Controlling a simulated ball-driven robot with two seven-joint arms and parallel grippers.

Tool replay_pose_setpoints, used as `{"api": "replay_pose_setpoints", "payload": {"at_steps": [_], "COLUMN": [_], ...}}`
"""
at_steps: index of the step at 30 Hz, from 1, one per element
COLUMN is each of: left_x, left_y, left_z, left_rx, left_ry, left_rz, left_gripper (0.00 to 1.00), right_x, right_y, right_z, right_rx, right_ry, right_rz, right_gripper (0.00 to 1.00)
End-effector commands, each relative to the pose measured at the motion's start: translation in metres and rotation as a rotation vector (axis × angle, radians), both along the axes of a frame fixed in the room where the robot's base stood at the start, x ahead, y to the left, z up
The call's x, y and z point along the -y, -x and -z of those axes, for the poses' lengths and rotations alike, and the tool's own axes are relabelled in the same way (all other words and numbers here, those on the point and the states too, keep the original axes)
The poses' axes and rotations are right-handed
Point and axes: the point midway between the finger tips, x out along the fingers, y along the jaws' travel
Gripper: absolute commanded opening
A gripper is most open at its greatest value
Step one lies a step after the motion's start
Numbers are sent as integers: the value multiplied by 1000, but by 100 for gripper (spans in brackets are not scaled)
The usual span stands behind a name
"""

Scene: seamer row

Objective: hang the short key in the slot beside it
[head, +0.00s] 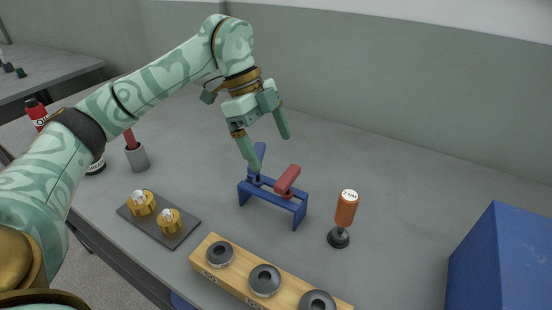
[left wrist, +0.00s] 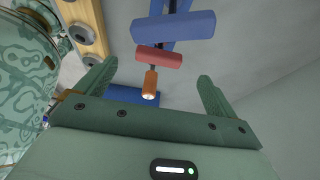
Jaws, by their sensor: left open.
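A blue rack (head: 272,197) stands on the grey bench in the middle of the head view. A blue-handled key (head: 260,151) and a red-handled key (head: 287,179) stand side by side at it, handles up. In the left wrist view the blue handle (left wrist: 172,26) looks longer than the red handle (left wrist: 158,57). The stems are mostly hidden, so I cannot tell which key is short. My left gripper (head: 272,152) is open and empty above the rack, one finger in front of the blue handle in the head view. My right gripper is not in view.
An orange-handled tool (head: 345,210) stands right of the rack. A wooden block with dark rings (head: 237,275) lies in front. A dark tray with brass parts (head: 185,236) is front left. A blue box (head: 500,255) is at right. The bench behind the rack is clear.

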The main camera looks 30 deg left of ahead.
Motion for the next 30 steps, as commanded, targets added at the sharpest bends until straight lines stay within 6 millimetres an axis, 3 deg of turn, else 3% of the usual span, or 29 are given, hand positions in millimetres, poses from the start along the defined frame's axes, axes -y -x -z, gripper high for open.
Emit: {"api": "replay_pose_setpoints", "payload": {"at_steps": [1,6,25,30], "left_x": [-4,-12,-14,-14], "left_y": [1,1,1,7], "left_z": [-14,-30,-33,-68], "left_rx": [4,0,-1,22], "left_ry": [0,1,1,1], "left_rz": [-2,-1,0,0], "left_gripper": [94,94,94,94], "right_x": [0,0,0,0], "right_y": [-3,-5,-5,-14], "right_z": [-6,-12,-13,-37], "right_rx": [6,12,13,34], "right_ry": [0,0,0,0], "right_rz": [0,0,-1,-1], "right_gripper": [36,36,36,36]}}
